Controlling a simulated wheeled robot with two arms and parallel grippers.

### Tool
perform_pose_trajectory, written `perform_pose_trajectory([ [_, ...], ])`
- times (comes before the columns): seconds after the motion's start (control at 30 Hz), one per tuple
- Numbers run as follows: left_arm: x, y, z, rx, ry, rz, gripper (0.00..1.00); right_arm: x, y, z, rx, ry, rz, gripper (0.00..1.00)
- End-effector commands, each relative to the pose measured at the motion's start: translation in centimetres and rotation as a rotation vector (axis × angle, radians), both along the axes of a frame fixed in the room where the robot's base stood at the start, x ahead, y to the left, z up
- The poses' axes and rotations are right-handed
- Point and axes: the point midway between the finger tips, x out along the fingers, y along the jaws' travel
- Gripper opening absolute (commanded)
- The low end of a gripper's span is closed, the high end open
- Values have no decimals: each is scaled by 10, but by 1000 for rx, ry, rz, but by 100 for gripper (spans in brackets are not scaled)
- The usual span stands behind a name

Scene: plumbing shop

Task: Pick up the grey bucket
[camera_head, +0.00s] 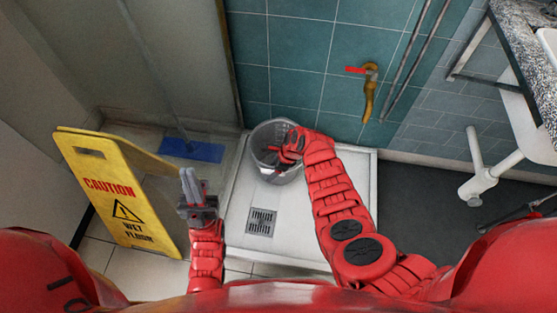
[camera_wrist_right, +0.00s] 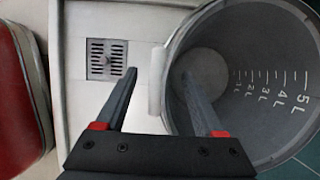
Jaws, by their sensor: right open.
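The grey bucket (camera_head: 262,136) stands upright at the back of the white shower tray (camera_head: 300,228). In the right wrist view the bucket (camera_wrist_right: 255,45) has litre marks inside, and a white grip piece (camera_wrist_right: 157,80) hangs at its near rim. My right gripper (camera_wrist_right: 159,76) is open; one finger is outside the bucket and the other reaches over its opening. The white piece and rim lie between the fingers, with no clear contact. In the head view my right gripper (camera_head: 283,152) partly covers the bucket. My left gripper (camera_head: 190,186) is left of the tray, away from the bucket; its finger gap is unclear.
A yellow caution sign (camera_head: 120,195) stands at the left, near my left arm. A drain grate (camera_head: 261,222) is in the tray. A tap (camera_head: 370,85) is on the teal wall behind. A counter (camera_head: 520,50) and white pipe (camera_head: 480,180) are at the right.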

Motion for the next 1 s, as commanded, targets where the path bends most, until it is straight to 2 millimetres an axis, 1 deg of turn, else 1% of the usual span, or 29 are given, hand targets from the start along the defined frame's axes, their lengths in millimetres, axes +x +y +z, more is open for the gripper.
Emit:
perform_pose_trajectory([
  [0.13, 0, 0, 2, 0, -1, 0, 0, 1, 0, 2, 1, -2, 0, 70],
  [0.17, 0, 0, 2, 0, 0, 0, 0, 1, 0, 2, 1, -1, 1, 67],
  [0.2, 0, 0, 2, 0, 0, 0, 0, 1, 0, 2, 1, -2, 0, 60],
  [0.27, 0, 0, 2, 0, 0, 0, 0, 1, 0, 2, 1, -2, 0, 49],
  [0.3, 0, 0, 2, 0, 0, 0, 0, 1, 0, 2, 1, -2, 0, 42],
  [0.37, 0, 0, 2, 0, 0, 0, 0, 1, 0, 2, 1, -2, 0, 31],
  [0.4, 0, 0, 2, 0, 0, 0, 0, 1, 0, 2, 1, -2, 0, 24],
  [0.53, 0, 0, 2, 0, 0, 0, 0, 1, 0, 3, 1, -2, 0, 0],
  [1.0, 0, 0, 2, 0, 0, 0, 0, 1, 0, 3, 1, -2, 0, 0],
])
